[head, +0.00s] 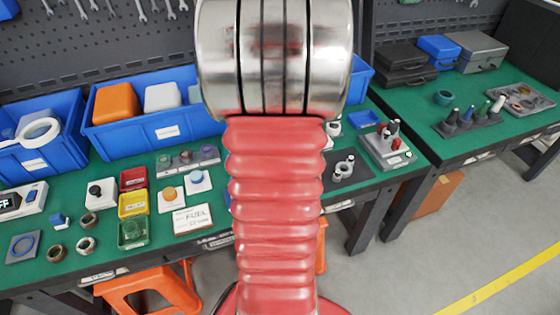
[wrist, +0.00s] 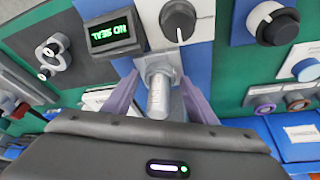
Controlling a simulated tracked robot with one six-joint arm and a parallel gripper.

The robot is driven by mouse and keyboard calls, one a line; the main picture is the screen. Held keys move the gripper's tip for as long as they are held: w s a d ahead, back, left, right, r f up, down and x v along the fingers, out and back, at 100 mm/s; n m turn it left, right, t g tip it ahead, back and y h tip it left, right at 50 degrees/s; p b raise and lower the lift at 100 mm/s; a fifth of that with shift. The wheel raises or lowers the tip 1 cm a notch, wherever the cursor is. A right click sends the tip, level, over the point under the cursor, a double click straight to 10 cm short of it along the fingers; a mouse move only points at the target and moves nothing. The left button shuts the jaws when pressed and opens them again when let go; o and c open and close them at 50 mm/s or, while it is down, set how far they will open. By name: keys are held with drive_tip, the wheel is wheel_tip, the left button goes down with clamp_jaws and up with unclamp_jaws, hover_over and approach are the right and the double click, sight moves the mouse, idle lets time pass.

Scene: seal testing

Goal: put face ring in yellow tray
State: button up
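The yellow tray (head: 132,204) sits on the green bench in the head view, between a red tray and a green tray. Several small rings (head: 85,246) lie on the bench left of the trays; I cannot tell whether one is the face ring. In the wrist view my gripper (wrist: 160,90) is open, its two purple fingers apart on either side of an upright metal shaft with a hexagonal collar (wrist: 158,76). No ring is clearly visible between the fingers. In the head view my arm hides the gripper and that part of the bench.
The wrist view shows a display reading "NO SEAL" (wrist: 113,31) and a black dial (wrist: 178,19) close beyond the shaft. A dark plate with metal parts (wrist: 53,52) is at left. Blue bins (head: 155,125) line the bench's back in the head view.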

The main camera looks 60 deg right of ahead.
drive_tip(key=c, duration=1)
drive_tip(key=shift+r, duration=5.2)
drive_tip(key=w+a+f+n+t+y, duration=0.15)
drive_tip(key=w+a+n, duration=0.25)
drive_tip(key=w+a, duration=0.65)
drive_tip(key=w+a+f+n+t, duration=0.1)
drive_tip(key=w+a+f+n, duration=0.15)
drive_tip(key=w+a, duration=0.8)
drive_tip(key=w+a+f+n, duration=0.1)
drive_tip(key=w+a+n, duration=0.1)
drive_tip(key=w+a, duration=0.2)
drive_tip(key=w+a+n+y, duration=0.1)
drive_tip(key=w+a, duration=0.4)
drive_tip(key=a, duration=0.5)
drive_tip(key=w+a+f+n+y, duration=0.1)
drive_tip(key=w+a+n, duration=0.3)
drive_tip(key=a, duration=0.4)
drive_tip(key=shift+w+a+f+t+y, duration=0.1)
drive_tip(key=shift+w+f+t+y, duration=0.2)
drive_tip(key=shift+w, duration=0.15)
